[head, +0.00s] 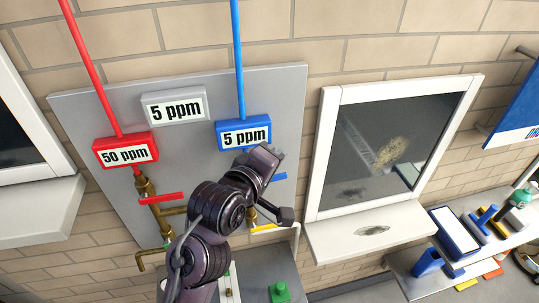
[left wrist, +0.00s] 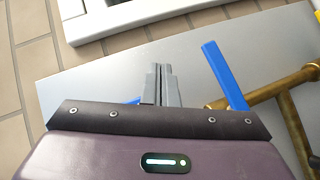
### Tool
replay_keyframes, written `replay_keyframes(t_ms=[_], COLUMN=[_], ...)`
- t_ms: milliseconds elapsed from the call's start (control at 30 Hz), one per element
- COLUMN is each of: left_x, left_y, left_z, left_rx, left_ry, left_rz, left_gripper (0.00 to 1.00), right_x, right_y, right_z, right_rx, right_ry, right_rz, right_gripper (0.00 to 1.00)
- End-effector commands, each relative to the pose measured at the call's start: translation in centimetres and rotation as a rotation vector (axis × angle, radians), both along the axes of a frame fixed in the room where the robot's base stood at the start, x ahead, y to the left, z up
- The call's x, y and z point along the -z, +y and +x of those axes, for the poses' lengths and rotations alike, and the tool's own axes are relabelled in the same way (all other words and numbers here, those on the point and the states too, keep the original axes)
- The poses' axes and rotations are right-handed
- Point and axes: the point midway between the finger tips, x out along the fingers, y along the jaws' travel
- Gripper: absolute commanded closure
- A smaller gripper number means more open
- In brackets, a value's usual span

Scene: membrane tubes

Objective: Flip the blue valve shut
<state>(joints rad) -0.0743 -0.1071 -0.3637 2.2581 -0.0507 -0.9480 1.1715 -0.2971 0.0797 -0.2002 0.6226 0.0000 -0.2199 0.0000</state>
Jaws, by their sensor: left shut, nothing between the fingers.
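The blue valve's lever (head: 279,177) shows in the head view below the blue "5 ppm" box (head: 244,133), sticking out to the right from behind my left arm. Its valve body is mostly hidden there. In the left wrist view a blue lever (left wrist: 225,75) stands tilted beside a brass pipe (left wrist: 268,94). My left gripper (head: 266,155) is in front of the grey panel, just above the lever in the head view. Its fingers (left wrist: 161,84) are shut and empty, left of the lever with a visible gap in the wrist view. My right gripper is not seen.
A red lever (head: 160,198) sits on the left brass pipe, and a yellow lever (head: 265,228) lies lower right. A white-framed window (head: 314,155) with a sill stands right of the panel. A cluttered shelf (head: 415,287) is at far right.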

Motion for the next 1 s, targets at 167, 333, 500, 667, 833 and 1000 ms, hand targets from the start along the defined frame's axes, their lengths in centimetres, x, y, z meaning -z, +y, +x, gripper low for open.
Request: replay_keyframes(t_ms=[167, 333, 500, 667, 833, 1000], left_x=[-2.4, -4.3, -5.5, -6.6, -6.9, -6.9], left_y=[-0.6, -1.0, -1.3, -1.7, -1.8, -1.7], left_z=[-2.4, -4.0, -5.4, -6.0, -6.6, -6.8], left_rx=[0.002, 0.003, 0.005, 0.006, 0.004, 0.001], left_ry=[-0.005, -0.006, -0.004, -0.013, -0.008, -0.001], left_rz=[0.004, 0.006, 0.007, 0.004, 0.003, 0.002], left_gripper=[1.0, 1.0, 1.0, 1.0, 1.0, 1.0], right_x=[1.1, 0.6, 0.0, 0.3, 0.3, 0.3], right_y=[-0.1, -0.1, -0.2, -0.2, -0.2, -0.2], right_z=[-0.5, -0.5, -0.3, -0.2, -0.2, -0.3], right_rx=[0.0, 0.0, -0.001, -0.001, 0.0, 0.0], right_ry=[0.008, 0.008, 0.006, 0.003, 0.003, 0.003], right_rz=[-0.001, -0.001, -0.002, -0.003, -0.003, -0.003], right_gripper=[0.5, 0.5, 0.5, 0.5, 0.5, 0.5])
